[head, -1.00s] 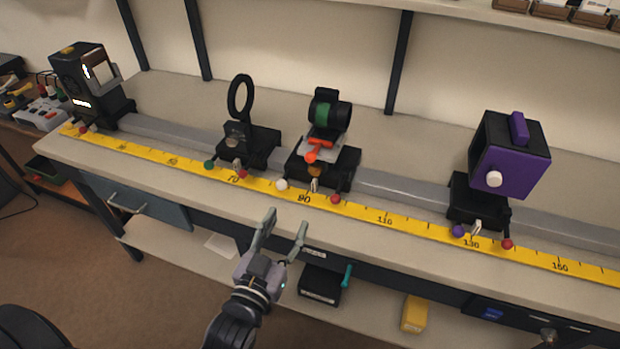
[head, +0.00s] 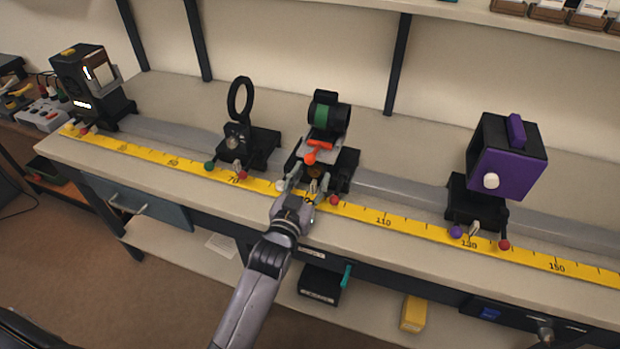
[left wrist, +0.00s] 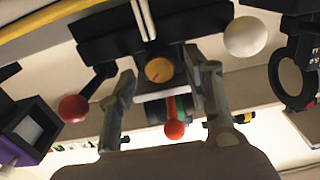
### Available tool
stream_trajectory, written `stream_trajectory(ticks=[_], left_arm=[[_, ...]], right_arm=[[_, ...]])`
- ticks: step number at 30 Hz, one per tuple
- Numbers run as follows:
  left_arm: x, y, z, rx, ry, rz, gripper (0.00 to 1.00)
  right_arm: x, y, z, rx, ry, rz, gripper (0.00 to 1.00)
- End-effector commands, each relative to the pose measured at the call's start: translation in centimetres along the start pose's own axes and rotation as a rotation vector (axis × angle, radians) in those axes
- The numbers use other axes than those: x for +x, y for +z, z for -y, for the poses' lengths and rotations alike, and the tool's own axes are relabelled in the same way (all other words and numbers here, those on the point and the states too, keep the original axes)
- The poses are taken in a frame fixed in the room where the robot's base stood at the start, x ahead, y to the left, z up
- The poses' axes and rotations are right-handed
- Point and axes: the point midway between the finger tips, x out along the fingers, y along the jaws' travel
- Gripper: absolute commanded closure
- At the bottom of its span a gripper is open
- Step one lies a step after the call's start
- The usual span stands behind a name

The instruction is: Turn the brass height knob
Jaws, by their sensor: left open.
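The brass height knob (head: 315,171) is on the front of the middle carriage, below an orange-red lever (head: 319,146). In the left wrist view the knob (left wrist: 159,70) is a round brass disc with a dark mark on it. My left gripper (head: 306,183) is at the front of this carriage. In the left wrist view its open fingers (left wrist: 163,76) stand one on each side of the knob, with visible gaps. They do not appear to touch it. My right gripper is not in view.
The carriage has a red ball handle (head: 334,201) and a white ball (left wrist: 245,37) close to my fingers. A ring holder (head: 240,100) stands left on the rail; a purple box (head: 508,157) stands right. The yellow scale (head: 420,226) runs along the front.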

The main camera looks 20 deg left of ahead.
Motion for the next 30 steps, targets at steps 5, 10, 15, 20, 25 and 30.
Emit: stream_trajectory(ticks=[5,10,15,20,25,30], left_arm=[[-0.03,0.03,0.0,0.0,0.0,0.0,0.56],[-0.04,0.03,0.0,0.0,0.0,0.0,0.67],[-0.05,0.03,-0.01,0.0,0.0,0.001,0.79],[-0.06,0.04,-0.01,0.0,0.0,0.001,0.89],[-0.06,0.04,-0.01,0.0,0.0,0.001,1.0],[-0.06,0.01,-0.02,-0.008,0.0,0.001,1.0]], right_arm=[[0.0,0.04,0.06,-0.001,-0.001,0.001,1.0],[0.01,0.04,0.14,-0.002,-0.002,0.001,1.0],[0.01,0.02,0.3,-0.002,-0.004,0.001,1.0],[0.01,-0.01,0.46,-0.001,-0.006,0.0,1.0],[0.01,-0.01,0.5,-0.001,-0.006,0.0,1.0],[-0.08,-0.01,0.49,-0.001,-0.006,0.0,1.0]])
